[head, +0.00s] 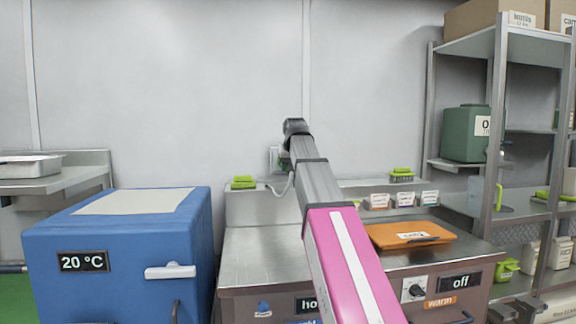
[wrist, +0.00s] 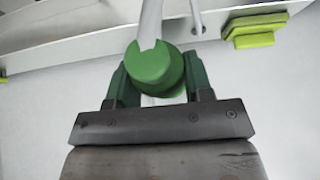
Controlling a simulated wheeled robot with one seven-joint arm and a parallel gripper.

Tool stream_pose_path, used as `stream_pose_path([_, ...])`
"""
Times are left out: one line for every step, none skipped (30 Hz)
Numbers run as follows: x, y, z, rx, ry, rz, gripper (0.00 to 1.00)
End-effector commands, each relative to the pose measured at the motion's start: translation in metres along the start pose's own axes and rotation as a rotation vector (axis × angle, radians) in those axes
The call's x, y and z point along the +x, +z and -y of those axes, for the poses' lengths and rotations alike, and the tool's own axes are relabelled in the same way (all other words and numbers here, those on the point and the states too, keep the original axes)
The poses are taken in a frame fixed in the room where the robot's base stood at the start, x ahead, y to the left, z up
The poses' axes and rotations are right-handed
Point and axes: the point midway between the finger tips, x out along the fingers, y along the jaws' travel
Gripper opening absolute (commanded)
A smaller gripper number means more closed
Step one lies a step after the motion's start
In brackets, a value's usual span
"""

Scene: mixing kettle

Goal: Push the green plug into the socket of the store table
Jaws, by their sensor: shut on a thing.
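The green plug (wrist: 155,68) is between the dark green fingers of my gripper (wrist: 158,78) in the wrist view, and the gripper is shut on it. A pale cable runs from the plug towards the shelf. In the head view my gripper (head: 284,156) is at the wall above the back of the steel table (head: 262,252), mostly hidden by my own arm. A pale plate (head: 273,159), perhaps the socket, shows just left of it. I cannot tell whether the plug touches the socket or is in it.
Green sponges (head: 243,182) lie on the back ledge, left of my arm. An orange board (head: 410,235) lies on the table at right, with small labelled boxes (head: 379,201) behind. A blue cabinet (head: 120,245) stands left; steel shelving (head: 498,120) stands right.

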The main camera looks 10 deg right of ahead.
Motion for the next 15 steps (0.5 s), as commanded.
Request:
stream_pose_path([0.0, 0.0, 0.0, 0.0, 0.0, 0.0, 0.22])
stream_pose_path([0.0, -0.001, 0.0, 0.0, 0.0, 0.0, 0.22])
stream_pose_path([0.001, -0.002, 0.0, 0.0, 0.0, 0.0, 0.22])
stream_pose_path([0.001, -0.002, 0.0, 0.0, 0.0, 0.0, 0.22])
stream_pose_path([0.002, -0.004, 0.0, 0.0, 0.0, 0.0, 0.22])
stream_pose_path([0.003, -0.005, 0.0, 0.0, 0.0, 0.0, 0.22])
stream_pose_path([0.004, -0.006, 0.0, 0.0, 0.0, 0.0, 0.22])
stream_pose_path([0.005, -0.008, 0.0, 0.0, 0.0, 0.0, 0.22])
stream_pose_path([0.006, -0.01, 0.0, 0.0, 0.0, 0.0, 0.22])
stream_pose_path([0.008, -0.012, 0.0, 0.0, 0.0, 0.0, 0.22])
stream_pose_path([0.009, -0.014, 0.0, 0.0, 0.0, 0.001, 0.22])
stream_pose_path([0.011, -0.017, 0.0, 0.0, 0.0, 0.001, 0.22])
stream_pose_path([0.012, -0.02, 0.0, 0.0, 0.0, 0.0, 0.22])
stream_pose_path([0.014, -0.022, 0.0, 0.0, 0.0, 0.0, 0.22])
stream_pose_path([0.016, -0.026, 0.0, 0.0, 0.0, 0.0, 0.22])
